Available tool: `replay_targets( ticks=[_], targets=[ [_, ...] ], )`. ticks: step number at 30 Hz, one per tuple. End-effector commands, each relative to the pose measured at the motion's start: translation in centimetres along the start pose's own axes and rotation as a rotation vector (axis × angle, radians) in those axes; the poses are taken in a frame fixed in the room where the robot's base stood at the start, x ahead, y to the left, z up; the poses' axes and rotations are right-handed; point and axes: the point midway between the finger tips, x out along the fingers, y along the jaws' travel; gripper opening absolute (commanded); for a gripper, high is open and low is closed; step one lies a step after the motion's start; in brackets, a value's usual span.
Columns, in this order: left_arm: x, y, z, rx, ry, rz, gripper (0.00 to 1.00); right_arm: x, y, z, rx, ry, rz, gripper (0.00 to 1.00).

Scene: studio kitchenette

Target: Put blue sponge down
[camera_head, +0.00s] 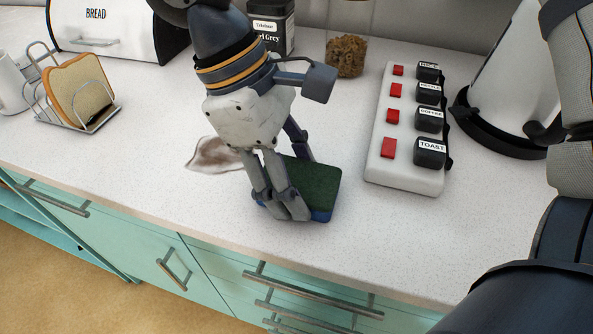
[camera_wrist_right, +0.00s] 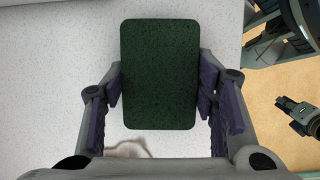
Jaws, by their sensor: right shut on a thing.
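The blue sponge (camera_head: 318,190) has a dark green top face and a blue lower layer. My right gripper (camera_head: 297,188) is shut on it, with its fingers on two opposite sides. In the head view the sponge is at the counter near its front edge; I cannot tell whether it touches the surface. In the right wrist view the green face of the sponge (camera_wrist_right: 160,74) fills the space between the fingers of my right gripper (camera_wrist_right: 160,88). My left gripper does not show in the head view.
A brownish stain (camera_head: 215,155) lies on the counter (camera_head: 150,140) beside the gripper. A power strip (camera_head: 403,178) with red switches and labelled plugs is to the right. A toast rack (camera_head: 102,120) stands left. A jar (camera_head: 347,52) and black tin (camera_head: 272,22) stand behind.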

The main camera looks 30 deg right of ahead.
Motion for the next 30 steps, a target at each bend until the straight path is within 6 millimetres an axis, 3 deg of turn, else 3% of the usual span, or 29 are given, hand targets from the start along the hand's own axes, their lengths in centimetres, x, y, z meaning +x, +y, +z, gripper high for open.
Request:
replay_targets(
  ticks=[1,3,19,30],
  targets=[
    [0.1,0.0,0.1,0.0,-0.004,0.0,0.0,0.5,0.0,-0.2,-0.003,-0.006,-0.004,0.58],
    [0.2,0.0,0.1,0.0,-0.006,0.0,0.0,0.6,0.0,-0.2,-0.003,-0.008,-0.006,0.73],
    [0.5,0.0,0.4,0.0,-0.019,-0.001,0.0,-0.1,0.0,0.0,-0.005,-0.006,-0.008,0.73],
    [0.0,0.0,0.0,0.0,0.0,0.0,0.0,-9.2,0.1,0.0,0.001,-0.002,-0.002,0.73]
  ],
)
